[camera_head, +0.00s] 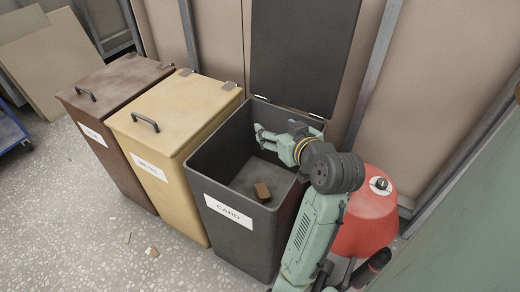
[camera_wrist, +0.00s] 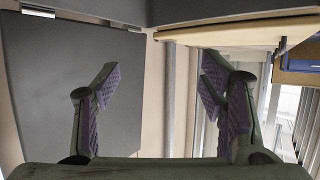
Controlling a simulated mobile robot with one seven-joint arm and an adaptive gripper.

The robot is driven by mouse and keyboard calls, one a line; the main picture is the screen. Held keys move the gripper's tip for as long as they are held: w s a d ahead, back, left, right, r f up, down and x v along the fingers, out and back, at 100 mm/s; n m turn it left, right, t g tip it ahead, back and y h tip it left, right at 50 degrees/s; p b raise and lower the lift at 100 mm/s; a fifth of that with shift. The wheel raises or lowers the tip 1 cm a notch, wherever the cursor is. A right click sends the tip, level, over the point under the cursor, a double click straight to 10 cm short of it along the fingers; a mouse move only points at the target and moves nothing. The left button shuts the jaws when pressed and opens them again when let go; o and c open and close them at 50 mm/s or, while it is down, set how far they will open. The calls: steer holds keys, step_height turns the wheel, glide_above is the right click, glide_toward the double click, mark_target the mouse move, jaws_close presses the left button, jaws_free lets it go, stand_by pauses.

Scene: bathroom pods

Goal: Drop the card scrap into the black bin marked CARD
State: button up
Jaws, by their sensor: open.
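The black bin (camera_head: 232,238) marked CARD stands with its lid (camera_head: 303,52) raised against the wall. A small brown card scrap (camera_head: 262,191) shows inside the bin's opening, close to the front rim at the right; I cannot tell whether it rests on something or is in the air. My gripper (camera_head: 261,137) is over the back part of the bin's opening, apart from the scrap. In the wrist view its two fingers (camera_wrist: 157,88) are spread with nothing between them. The scrap does not show in the wrist view.
A yellow bin (camera_head: 170,150) marked METAL and a brown bin (camera_head: 112,125), both lids shut, stand left of the black bin. A red rounded container (camera_head: 365,222) is right of it, near my arm. Small scraps (camera_head: 152,252) lie on the floor in front. Boards lean at far left.

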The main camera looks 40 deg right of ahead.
steer(key=shift+v, duration=2.3)
